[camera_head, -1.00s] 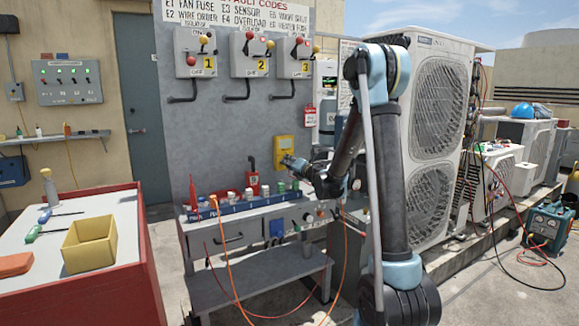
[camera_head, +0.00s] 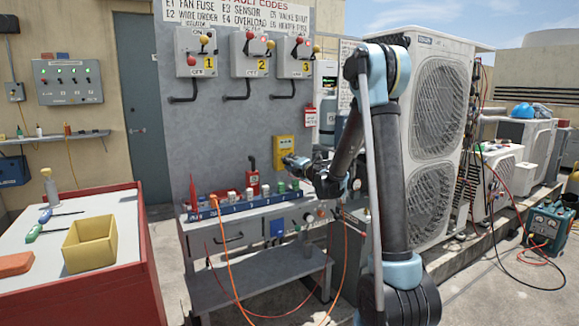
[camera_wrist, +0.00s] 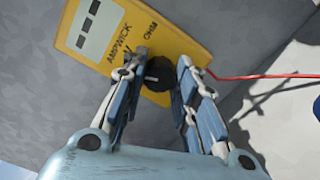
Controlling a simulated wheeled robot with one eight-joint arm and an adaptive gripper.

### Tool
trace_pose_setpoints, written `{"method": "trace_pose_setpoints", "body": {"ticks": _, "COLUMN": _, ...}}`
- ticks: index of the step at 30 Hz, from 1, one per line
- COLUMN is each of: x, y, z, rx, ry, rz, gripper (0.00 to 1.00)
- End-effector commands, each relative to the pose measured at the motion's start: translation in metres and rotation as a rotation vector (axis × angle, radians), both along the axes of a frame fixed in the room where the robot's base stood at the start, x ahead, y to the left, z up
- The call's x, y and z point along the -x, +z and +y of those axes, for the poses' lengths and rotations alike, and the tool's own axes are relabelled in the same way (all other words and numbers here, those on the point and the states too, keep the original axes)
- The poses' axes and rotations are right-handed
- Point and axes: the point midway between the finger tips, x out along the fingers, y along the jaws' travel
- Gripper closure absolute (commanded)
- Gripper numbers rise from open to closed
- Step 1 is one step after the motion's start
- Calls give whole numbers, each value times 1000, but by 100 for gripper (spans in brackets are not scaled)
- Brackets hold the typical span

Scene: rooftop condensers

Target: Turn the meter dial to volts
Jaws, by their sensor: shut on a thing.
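The yellow meter (camera_head: 284,146) is mounted on the grey panel, above the bench. In the wrist view the meter (camera_wrist: 108,38) fills the upper left, with a pale display, the words AMPWICK and OHM, and a partly hidden V mark. Its black round dial (camera_wrist: 159,74) sits between the fingertips of my gripper (camera_wrist: 163,70). The gripper is shut on the dial, a finger on each side. In the head view my gripper (camera_head: 290,160) reaches the lower part of the meter.
A red lead (camera_wrist: 262,76) runs off the meter's right side. Below the meter, a blue rack (camera_head: 236,207) with several small items stands on the grey bench. A red cabinet (camera_head: 145,240) with a yellow bin (camera_head: 89,244) is at the left. A large condenser (camera_head: 440,130) stands close to my arm on the right.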

Motion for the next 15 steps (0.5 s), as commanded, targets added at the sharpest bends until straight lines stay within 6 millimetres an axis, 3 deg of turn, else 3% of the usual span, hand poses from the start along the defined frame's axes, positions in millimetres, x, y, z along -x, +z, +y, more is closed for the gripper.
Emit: {"method": "trace_pose_setpoints", "body": {"ticks": 15, "x": 0, "y": -2, "z": -4, "rx": -89, "ry": -9, "rz": 61, "gripper": 96}}
